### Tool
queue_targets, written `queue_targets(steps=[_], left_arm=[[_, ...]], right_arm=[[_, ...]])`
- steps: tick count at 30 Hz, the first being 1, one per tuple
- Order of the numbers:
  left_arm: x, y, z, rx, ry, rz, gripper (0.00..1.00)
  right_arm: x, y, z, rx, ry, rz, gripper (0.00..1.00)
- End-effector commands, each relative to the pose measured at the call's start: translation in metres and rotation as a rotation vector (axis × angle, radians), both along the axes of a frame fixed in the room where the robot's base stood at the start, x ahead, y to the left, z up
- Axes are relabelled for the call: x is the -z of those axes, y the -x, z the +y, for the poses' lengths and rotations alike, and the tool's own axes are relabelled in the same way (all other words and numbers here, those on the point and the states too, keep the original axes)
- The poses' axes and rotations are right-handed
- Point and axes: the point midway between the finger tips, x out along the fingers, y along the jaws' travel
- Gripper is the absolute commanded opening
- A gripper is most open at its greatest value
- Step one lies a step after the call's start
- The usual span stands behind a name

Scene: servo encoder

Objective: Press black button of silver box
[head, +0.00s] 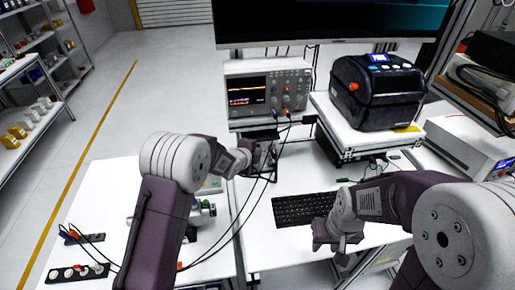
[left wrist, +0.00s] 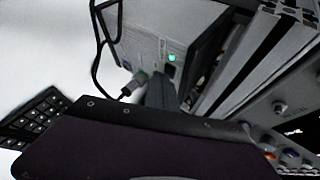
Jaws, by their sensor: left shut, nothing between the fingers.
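The silver box (left wrist: 190,30) fills the upper middle of the left wrist view. A green light (left wrist: 172,58) glows on its face, and a small black button (left wrist: 168,72) sits beside the light. My left gripper (left wrist: 160,90) is shut and empty, its dark tips close to the button; I cannot tell whether they touch. In the head view my left gripper (head: 265,155) is in front of the oscilloscope and hides most of the box there. My right gripper (head: 338,240) hangs over the desk near the keyboard; its opening is unclear.
A black keyboard (head: 303,208) lies on the desk, also at the left of the left wrist view (left wrist: 35,115). An oscilloscope (head: 268,92) stands behind my left gripper. A black printer (head: 378,90) stands on a raised stand at right. Cables hang near my left arm.

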Motion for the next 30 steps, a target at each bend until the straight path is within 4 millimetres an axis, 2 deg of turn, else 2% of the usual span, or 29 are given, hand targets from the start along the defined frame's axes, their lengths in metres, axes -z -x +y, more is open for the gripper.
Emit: queue_targets(steps=[7, 14, 22, 30], left_arm=[[0.0, -0.001, 0.0, -0.001, 0.001, 0.0, 0.0], [0.003, 0.007, -0.002, 0.0, 0.0, -0.001, 0.0], [0.001, 0.01, -0.002, 0.0, 0.0, 0.0, 0.0], [0.005, 0.038, -0.008, 0.001, 0.0, -0.001, 0.0]], right_arm=[[0.0, 0.0, 0.0, 0.0, 0.0, 0.0, 0.36], [0.013, 0.0, 0.0, 0.0, 0.0, 0.0, 0.36], [0.013, 0.0, 0.0, 0.0, 0.0, 0.0, 0.36], [0.044, 0.0, 0.0, 0.0, 0.0, 0.0, 0.36]])
